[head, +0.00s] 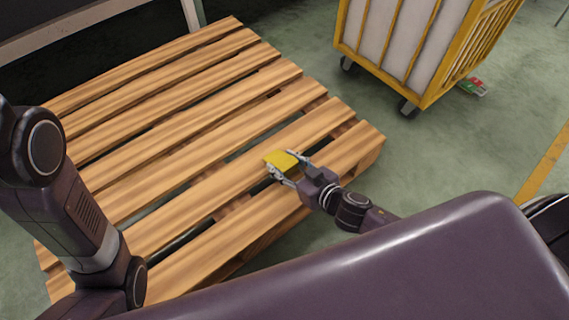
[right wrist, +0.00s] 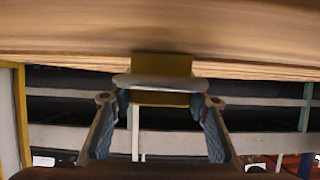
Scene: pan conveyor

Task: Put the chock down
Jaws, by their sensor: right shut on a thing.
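The yellow chock (head: 280,159) is at the tips of my right gripper (head: 283,163), over the right part of the wooden pallet (head: 190,128). My right gripper is shut on the chock. In the right wrist view the chock (right wrist: 161,66) is centred beyond the fingers (right wrist: 160,104), with a pale bar across it. The pallet's wood (right wrist: 60,30) fills the top of that view, close to the chock. I cannot tell whether the chock touches the boards. My left arm shows at the left, but its gripper is out of the picture.
The pallet's slats have dark gaps between them, and its top is otherwise empty. A yellow-framed wheeled cart (head: 425,45) stands at the upper right, with small red and green items (head: 472,86) on the floor beside it. Green floor (head: 450,150) is clear right of the pallet.

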